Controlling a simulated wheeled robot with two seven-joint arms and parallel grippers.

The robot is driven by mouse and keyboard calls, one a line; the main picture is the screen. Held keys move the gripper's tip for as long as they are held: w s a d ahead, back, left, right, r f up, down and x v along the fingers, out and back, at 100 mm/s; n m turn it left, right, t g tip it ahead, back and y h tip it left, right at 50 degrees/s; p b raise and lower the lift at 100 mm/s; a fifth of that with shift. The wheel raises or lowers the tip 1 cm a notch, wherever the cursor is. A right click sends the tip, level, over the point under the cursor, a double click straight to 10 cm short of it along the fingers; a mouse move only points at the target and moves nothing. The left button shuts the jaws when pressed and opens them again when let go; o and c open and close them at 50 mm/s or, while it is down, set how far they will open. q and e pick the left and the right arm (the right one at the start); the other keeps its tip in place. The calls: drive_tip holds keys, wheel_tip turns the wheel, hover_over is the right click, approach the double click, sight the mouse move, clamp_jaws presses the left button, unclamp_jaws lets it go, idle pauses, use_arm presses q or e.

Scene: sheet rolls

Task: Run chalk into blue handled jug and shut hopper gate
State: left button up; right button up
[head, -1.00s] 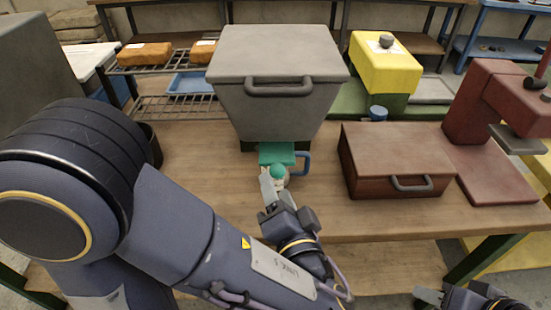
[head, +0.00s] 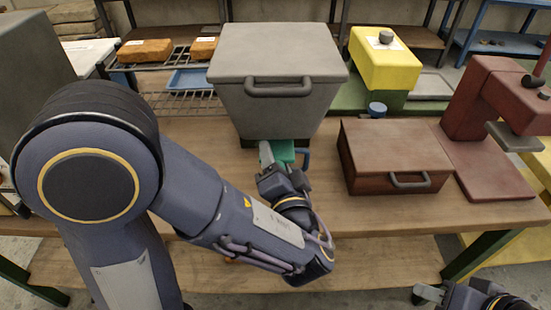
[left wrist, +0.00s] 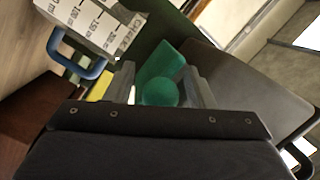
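The grey lidded hopper (head: 275,105) stands on the wooden bench. Its green gate plate (head: 282,150) sticks out below the front, and in the left wrist view the plate (left wrist: 160,62) ends in a round green knob (left wrist: 160,92). My left gripper (left wrist: 160,80) has a finger on each side of the knob, apart, with small gaps showing. The pale jug with printed graduations (left wrist: 95,18) and blue handle (left wrist: 72,62) stands beside the gate, under the hopper; its contents are hidden. My right gripper (head: 430,293) is partly in view at the bottom right, away from the bench.
A brown case (head: 392,158) with a grey handle lies right of the hopper. A dark red press-like machine (head: 485,130) stands further right, and a yellow-topped device (head: 383,68) behind. A wire rack (head: 175,100) stands at the back left. The bench front is mostly clear.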

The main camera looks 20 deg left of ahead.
use_arm(q)
clamp_jaws()
drive_tip(key=shift+w+a+f+b, duration=0.25)
drive_tip(key=shift+w+b, duration=0.3)
drive_tip(key=shift+b, duration=0.45)
drive_tip(key=shift+w+r, duration=0.1)
drive_tip(key=shift+w, duration=0.15)
drive_tip(key=shift+r, duration=0.15)
drive_tip(key=shift+o, duration=0.4)
unclamp_jaws()
drive_tip(key=b+v, duration=0.1)
drive_tip(key=v, duration=0.6)
drive_tip(key=shift+s+d, duration=0.15)
drive_tip(key=shift+s, duration=0.2)
